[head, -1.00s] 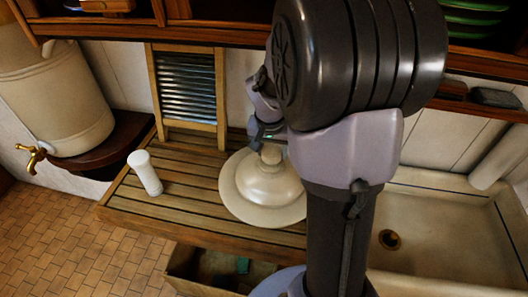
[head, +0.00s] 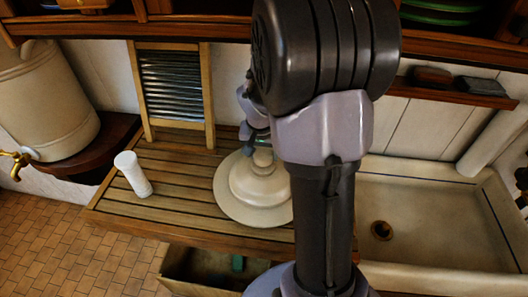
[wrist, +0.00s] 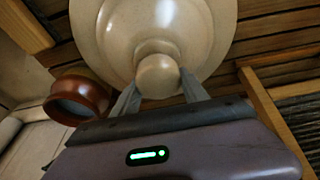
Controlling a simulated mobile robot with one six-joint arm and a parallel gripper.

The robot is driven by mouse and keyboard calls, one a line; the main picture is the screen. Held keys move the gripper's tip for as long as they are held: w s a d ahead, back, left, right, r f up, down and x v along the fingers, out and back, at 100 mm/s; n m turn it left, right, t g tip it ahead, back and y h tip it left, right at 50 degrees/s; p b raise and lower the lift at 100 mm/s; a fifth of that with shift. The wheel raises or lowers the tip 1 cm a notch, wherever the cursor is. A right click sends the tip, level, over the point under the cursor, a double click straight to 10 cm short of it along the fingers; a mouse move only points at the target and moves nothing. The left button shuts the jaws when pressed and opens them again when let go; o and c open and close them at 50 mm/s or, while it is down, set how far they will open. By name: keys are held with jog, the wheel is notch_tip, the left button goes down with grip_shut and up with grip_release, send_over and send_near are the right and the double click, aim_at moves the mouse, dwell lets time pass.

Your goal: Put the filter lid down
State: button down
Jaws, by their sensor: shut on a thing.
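The filter lid (head: 236,205) is a round, cream-coloured dome with a wide flat brim and a knob on top. It is over the slatted wooden board in the head view, brim down and about level. I cannot tell whether its brim touches the slats. My arm hides its right edge. In the wrist view the lid (wrist: 110,40) fills the top middle, its round knob (wrist: 158,76) towards me. My gripper (wrist: 158,92) is shut on the knob, one finger at each side. In the head view my gripper (head: 262,146) is partly hidden behind my arm.
The slatted board (head: 190,222) has free room left of the lid, around a white cylinder (head: 133,174). A washboard (head: 176,85) leans at the back. A large cream container (head: 45,100) with a brass tap stands left. A sink (head: 430,225) lies right, an open drawer (head: 205,268) below.

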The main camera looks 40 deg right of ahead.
jog(key=c, duration=0.6)
grip_release()
jog(key=shift+r+p, duration=0.3)
jog(key=shift+r, duration=0.05)
jog(key=v, duration=0.3)
jog(key=shift+r+p, duration=0.3)
jog(key=shift+s+a+r, duration=0.55)
jog(key=shift+s+a, duration=0.05)
jog(key=shift+a, duration=0.1)
jog(key=s+a+b, duration=0.1)
jog(key=s+a, duration=0.6)
jog(key=a, duration=0.1)
jog(key=s+a+r+n+t+y, duration=0.2)
jog(key=s+a+r+n, duration=0.15)
jog(key=a+r, duration=0.35)
jog(key=s+a+r+n+t+y, duration=0.2)
jog(key=s+a+r, duration=0.2)
jog(key=a, duration=0.5)
notch_tip(320, 180, down, 17)
jog(key=b, duration=1.7)
